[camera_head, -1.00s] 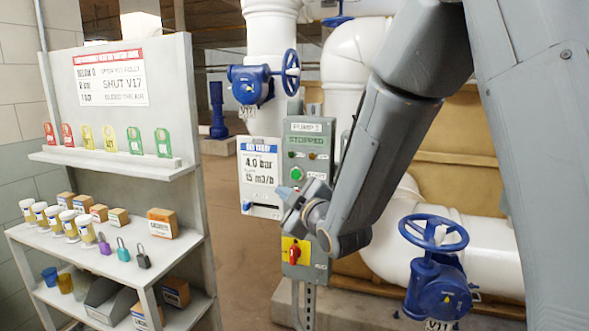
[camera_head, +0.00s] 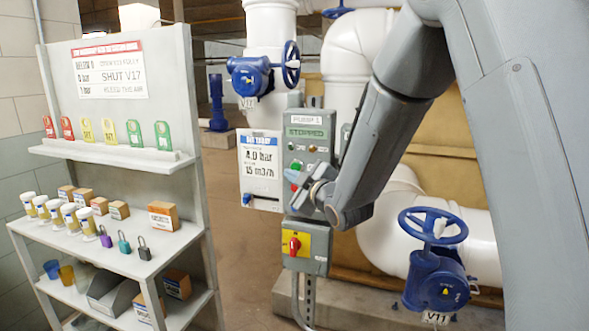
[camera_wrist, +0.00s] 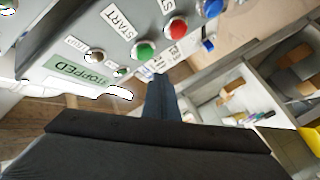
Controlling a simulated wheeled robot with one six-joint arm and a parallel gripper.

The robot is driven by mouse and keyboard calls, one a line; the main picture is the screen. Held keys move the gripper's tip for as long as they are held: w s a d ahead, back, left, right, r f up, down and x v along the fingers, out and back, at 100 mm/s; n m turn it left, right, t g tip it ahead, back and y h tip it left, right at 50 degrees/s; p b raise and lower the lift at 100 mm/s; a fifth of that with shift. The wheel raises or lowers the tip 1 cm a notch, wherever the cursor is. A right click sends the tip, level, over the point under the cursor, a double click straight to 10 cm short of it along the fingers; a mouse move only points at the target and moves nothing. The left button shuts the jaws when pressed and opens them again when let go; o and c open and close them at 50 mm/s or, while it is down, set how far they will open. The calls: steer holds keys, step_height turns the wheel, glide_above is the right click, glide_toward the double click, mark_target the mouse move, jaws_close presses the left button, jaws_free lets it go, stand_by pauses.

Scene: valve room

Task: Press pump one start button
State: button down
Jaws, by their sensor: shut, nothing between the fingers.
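The grey pump 1 panel (camera_head: 322,165) stands near the middle of the head view, with a display reading STOPPED (camera_head: 306,133). A green button (camera_head: 296,165) shows on it, with a red button (camera_head: 294,187) below. The wrist view shows the panel tilted, with the green start button (camera_wrist: 144,51) beside a START label (camera_wrist: 120,21), then the red button (camera_wrist: 177,28) and a blue button (camera_wrist: 210,8). My gripper (camera_head: 291,177) is shut and empty in front of the panel, its tip (camera_wrist: 159,82) near the green button. I cannot tell whether they touch.
A yellow plate with a red rotary switch (camera_head: 294,245) sits low on the panel. A white gauge board (camera_head: 261,165) hangs left of it. A blue valve wheel (camera_head: 433,228) is at right. A shelf (camera_head: 115,150) with tags, padlocks and boxes stands left.

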steer(key=shift+w+d, duration=0.2)
steer(key=shift+w, duration=0.35)
steer(key=shift+w+d, duration=0.2)
steer(key=shift+w, duration=0.3)
steer(key=shift+w+b, duration=0.1)
steer(key=shift+b, duration=0.25)
stand_by(1.0)
steer(key=shift+w+d, duration=0.15)
steer(key=shift+w, duration=0.1)
steer(key=shift+w+d+b, duration=0.15)
steer(key=shift+w+b, duration=0.25)
stand_by(0.8)
steer(key=shift+s, duration=0.15)
steer(key=shift+s+a, duration=0.3)
steer(key=shift+s, duration=0.35)
steer(key=shift+s, duration=0.1)
steer(key=s, duration=0.1)
steer(key=s+a, duration=0.1)
steer(key=s, duration=0.2)
steer(key=shift+s+a, duration=0.25)
steer(key=shift+a, duration=0.1)
